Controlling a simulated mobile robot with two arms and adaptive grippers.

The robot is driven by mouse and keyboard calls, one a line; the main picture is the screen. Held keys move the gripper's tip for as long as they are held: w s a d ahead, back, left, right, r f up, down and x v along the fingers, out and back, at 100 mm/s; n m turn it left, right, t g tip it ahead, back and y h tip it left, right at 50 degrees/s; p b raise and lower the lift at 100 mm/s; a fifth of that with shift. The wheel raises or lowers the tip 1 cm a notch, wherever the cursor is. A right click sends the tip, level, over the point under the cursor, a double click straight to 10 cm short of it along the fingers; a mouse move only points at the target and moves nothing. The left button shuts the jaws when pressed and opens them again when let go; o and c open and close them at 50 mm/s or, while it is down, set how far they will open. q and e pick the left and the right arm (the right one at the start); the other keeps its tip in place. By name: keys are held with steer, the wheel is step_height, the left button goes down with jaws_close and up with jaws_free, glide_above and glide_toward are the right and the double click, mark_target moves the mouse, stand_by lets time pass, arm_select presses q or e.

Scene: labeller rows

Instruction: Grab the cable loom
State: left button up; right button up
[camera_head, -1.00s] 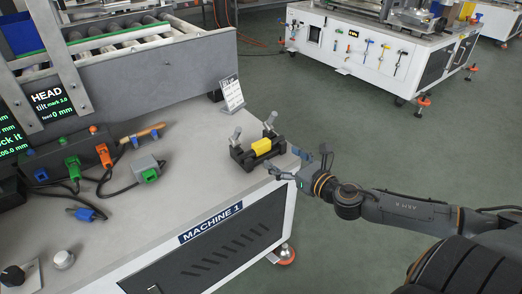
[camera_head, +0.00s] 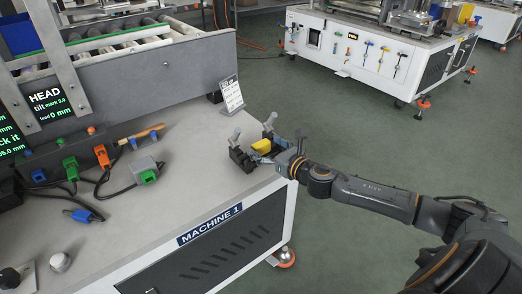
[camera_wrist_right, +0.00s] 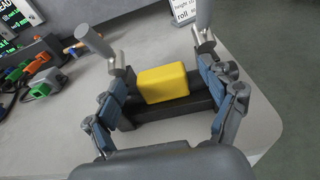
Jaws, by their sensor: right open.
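The dark cables with coloured plugs (camera_head: 72,167), which look like the cable loom, lie at the left of the bench. A blue plug (camera_head: 82,215) lies loose on the top, and a grey connector with a green end (camera_head: 147,170) lies to its right. Some of these plugs also show at the left of the right wrist view (camera_wrist_right: 42,87). My right gripper (camera_head: 268,153) is open at a yellow block (camera_wrist_right: 163,83) in a black fixture (camera_wrist_right: 185,106). Its fingers stand on either side of the block; contact is unclear. My left gripper is out of view.
Two grey clamp levers (camera_wrist_right: 97,44) stand up from the fixture near the bench's right corner. A small white sign (camera_head: 231,94) stands behind it. A roller conveyor (camera_head: 110,40) runs along the back. The bench top (camera_head: 200,190) is clear between connector and fixture.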

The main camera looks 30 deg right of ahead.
steer(key=shift+w, duration=0.35)
steer(key=c, duration=1.3)
